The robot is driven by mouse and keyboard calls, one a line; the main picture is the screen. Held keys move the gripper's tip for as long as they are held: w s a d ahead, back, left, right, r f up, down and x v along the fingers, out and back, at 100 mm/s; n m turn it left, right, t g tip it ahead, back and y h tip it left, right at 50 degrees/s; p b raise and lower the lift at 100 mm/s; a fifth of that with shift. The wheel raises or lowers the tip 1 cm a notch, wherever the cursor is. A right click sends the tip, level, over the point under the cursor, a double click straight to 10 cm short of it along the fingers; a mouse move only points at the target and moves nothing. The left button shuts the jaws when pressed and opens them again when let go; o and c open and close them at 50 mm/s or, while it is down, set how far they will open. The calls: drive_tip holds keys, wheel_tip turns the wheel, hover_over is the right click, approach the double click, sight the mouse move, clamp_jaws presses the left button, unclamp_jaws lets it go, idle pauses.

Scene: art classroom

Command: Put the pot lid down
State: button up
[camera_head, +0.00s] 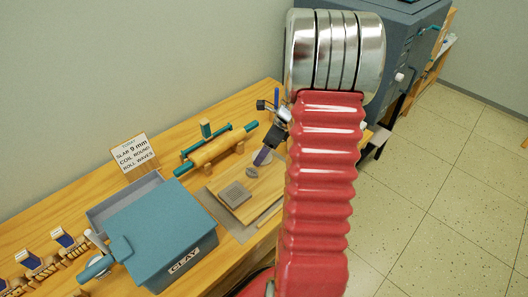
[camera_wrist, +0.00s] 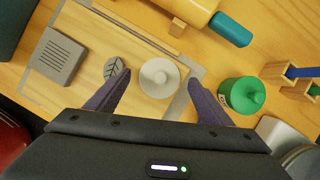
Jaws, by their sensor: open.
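The pot lid (camera_wrist: 160,77) is a pale round disc with a small knob on top. In the wrist view it lies on the wooden work board (camera_wrist: 100,35), knob up. My gripper (camera_wrist: 160,79) is open, with its two dark purple fingers apart, one to each side of the lid and with gaps to it. In the head view my gripper (camera_head: 263,156) hangs over the right part of the board, partly hidden by my red arm, and the lid is hard to make out there.
A grey ridged tile (camera_wrist: 56,56) and a leaf-marked disc (camera_wrist: 113,68) lie left of the lid. A green lidded jar (camera_wrist: 241,97) stands close to the right finger. A rolling pin (camera_head: 217,150) lies behind. A blue clay box (camera_head: 160,232) stands at front left.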

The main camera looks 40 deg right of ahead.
drive_tip(key=v, duration=1)
drive_tip(key=shift+r, duration=0.35)
drive_tip(key=shift+s+d, duration=0.1)
drive_tip(key=shift+s, duration=0.05)
drive_tip(key=s+a+r+n+h, duration=0.1)
drive_tip(key=a+r+n, duration=0.5)
drive_tip(key=a, duration=0.4)
drive_tip(key=a+r+n, duration=0.3)
drive_tip(key=a+n, duration=0.6)
drive_tip(key=a, duration=0.1)
drive_tip(key=s+a+r+n+t, duration=0.1)
drive_tip(key=s+a+r+n, duration=0.1)
drive_tip(key=s+a+n, duration=0.8)
drive_tip(key=a+n, duration=0.4)
drive_tip(key=n, duration=0.2)
drive_tip(key=shift+s+r+t+h, duration=0.3)
drive_tip(key=shift+r+h, duration=0.05)
drive_tip(key=shift+h, duration=0.05)
